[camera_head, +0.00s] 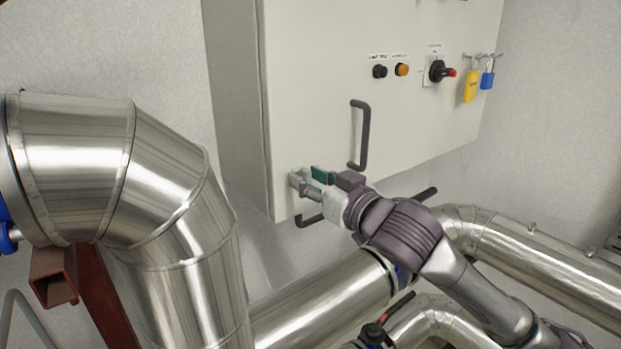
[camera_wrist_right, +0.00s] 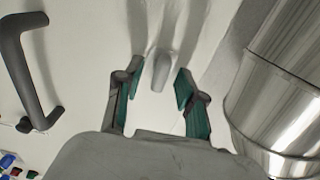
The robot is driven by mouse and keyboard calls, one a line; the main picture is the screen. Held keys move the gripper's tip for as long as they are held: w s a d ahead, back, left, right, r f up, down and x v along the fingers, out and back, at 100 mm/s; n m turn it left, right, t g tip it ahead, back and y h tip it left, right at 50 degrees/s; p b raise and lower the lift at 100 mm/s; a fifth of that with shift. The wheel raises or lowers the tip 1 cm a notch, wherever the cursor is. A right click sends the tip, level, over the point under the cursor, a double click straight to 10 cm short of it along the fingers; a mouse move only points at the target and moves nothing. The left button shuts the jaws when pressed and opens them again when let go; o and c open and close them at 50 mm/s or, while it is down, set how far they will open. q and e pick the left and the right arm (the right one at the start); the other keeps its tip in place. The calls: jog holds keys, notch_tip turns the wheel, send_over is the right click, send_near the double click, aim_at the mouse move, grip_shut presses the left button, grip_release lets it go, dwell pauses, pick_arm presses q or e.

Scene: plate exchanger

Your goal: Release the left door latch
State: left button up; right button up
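The door latch is a small light-grey lever on the white cabinet door. In the right wrist view the latch (camera_wrist_right: 162,72) lies just ahead of and between the fingertips, with clear gaps on both sides. My right gripper (camera_wrist_right: 159,86) is open, its teal-padded fingers pointing at the door. In the head view the right gripper (camera_head: 311,183) is at the door's lower left corner, and its fingers partly hide the latch there. I cannot tell how far the tips are from the door. My left gripper is not in view.
A dark door handle (camera_head: 363,135) stands out just above and right of the right gripper. Large silver pipes (camera_head: 170,190) stand left and below. Higher right on the cabinet (camera_head: 315,60) are buttons, a rotary switch (camera_head: 437,70) and yellow and blue padlocks (camera_head: 471,86).

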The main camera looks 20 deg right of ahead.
grip_shut()
jog(key=shift+n, duration=0.4)
jog(key=n+p, duration=0.1)
jog(key=n, duration=0.1)
jog(key=shift+n+p, duration=0.4)
jog(key=n+p, duration=0.2)
jog(key=n, duration=0.3)
jog(key=shift+a, duration=0.1)
jog(key=shift+s+a+f+n+p, duration=0.1)
jog(key=shift+n+p, duration=0.7)
jog(key=shift+n, duration=1.45)
jog(key=shift+f+n+p, duration=0.1)
jog(key=shift+n+p, duration=0.7)
jog(key=shift+n, duration=1.75)
